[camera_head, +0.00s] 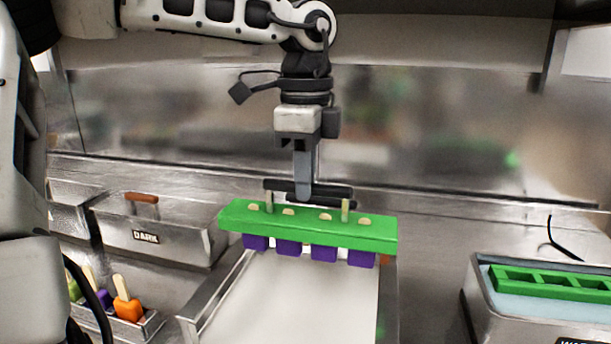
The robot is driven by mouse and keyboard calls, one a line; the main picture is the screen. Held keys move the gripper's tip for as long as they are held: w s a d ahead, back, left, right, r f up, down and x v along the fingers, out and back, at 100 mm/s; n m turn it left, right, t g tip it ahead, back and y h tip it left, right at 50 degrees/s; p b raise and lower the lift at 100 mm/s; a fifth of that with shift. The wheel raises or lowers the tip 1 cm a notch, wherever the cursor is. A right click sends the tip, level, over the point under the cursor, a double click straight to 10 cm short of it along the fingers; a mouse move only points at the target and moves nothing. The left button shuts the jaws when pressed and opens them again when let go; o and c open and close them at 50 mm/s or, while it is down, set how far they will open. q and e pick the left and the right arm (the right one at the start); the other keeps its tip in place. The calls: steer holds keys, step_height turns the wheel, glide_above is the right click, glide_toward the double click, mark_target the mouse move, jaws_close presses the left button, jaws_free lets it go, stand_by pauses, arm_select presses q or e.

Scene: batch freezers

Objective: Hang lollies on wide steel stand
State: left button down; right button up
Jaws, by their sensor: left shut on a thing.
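My left gripper (304,192) comes down from above and is shut on the dark handle bar of a green lolly holder (305,228). The holder is roughly level, with several pale stick ends showing on its top. Several purple lollies (323,254) hang below it in a row. The holder is at the back end of the wide steel stand (212,302), which has metal side rails and a white surface between them. I cannot tell whether the holder touches the rails. My right gripper is not in view.
A steel bin marked DARK (150,238) with a brown handle stands at left. A small steel tray (150,325) holds lollies, one orange (128,308). At right, a steel basin (483,312) contains an empty green holder (555,283). Something orange (385,260) shows by the stand's right rail.

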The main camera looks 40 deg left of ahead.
mark_target(305, 216)
arm_select(q)
steer(key=shift+f+b, duration=0.7)
steer(key=shift+f+b, duration=2.15)
steer(key=shift+f, duration=0.15)
stand_by(0.5)
steer(key=shift+f, duration=0.15)
stand_by(0.7)
steer(key=shift+f+b, duration=0.2)
steer(key=shift+b, duration=0.25)
steer(key=c, duration=1.3)
jaws_free()
steer(key=shift+c, duration=0.2)
